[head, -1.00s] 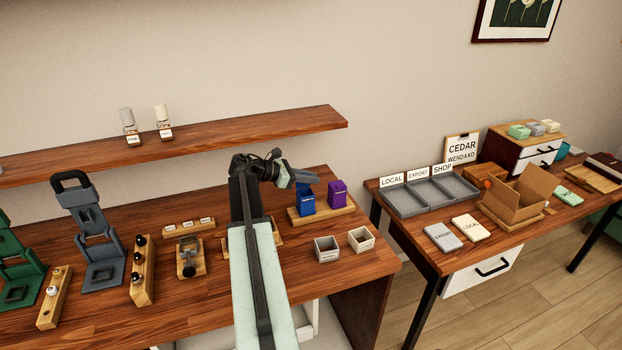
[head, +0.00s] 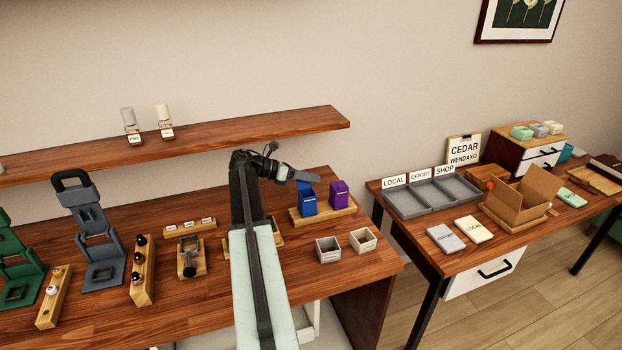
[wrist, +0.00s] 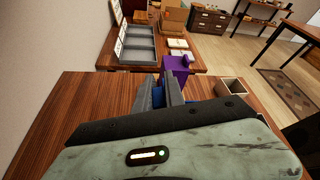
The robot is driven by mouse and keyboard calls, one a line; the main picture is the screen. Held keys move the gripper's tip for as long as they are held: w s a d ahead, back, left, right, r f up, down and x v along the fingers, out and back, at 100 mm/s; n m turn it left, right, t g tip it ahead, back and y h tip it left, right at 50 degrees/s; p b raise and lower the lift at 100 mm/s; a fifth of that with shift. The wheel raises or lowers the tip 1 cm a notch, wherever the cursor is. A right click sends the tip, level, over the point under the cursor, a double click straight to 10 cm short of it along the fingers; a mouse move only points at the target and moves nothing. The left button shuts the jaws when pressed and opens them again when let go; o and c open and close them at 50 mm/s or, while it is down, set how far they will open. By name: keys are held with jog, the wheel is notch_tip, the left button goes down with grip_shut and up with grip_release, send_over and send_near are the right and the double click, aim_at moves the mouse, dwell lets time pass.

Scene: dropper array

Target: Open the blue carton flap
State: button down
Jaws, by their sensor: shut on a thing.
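The blue carton (head: 308,206) stands upright on a wooden base (head: 335,214), left of a purple carton (head: 338,194). My gripper (head: 306,177) is at the top of the blue carton, reaching in from the left. In the wrist view its two dark fingers (wrist: 168,90) point away from me, with a bit of blue carton (wrist: 158,97) between them. The gripper is shut on the blue carton's flap. The fingers hide much of the flap, so its exact angle is hard to tell. The purple carton (wrist: 177,66) also shows just beyond the fingertips.
Two small open boxes, one grey (head: 328,250) and one pale (head: 363,240), stand in front of the cartons. A shelf (head: 200,138) runs along the wall behind. A second table at the right bears grey trays (head: 407,207) and an open cardboard box (head: 520,205).

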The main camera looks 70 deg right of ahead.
jog(key=c, duration=1.7)
grip_release()
jog(key=shift+c, duration=0.2)
jog(key=w+a, duration=0.7)
jog(key=w, duration=0.4)
jog(key=shift+w+r, duration=0.15)
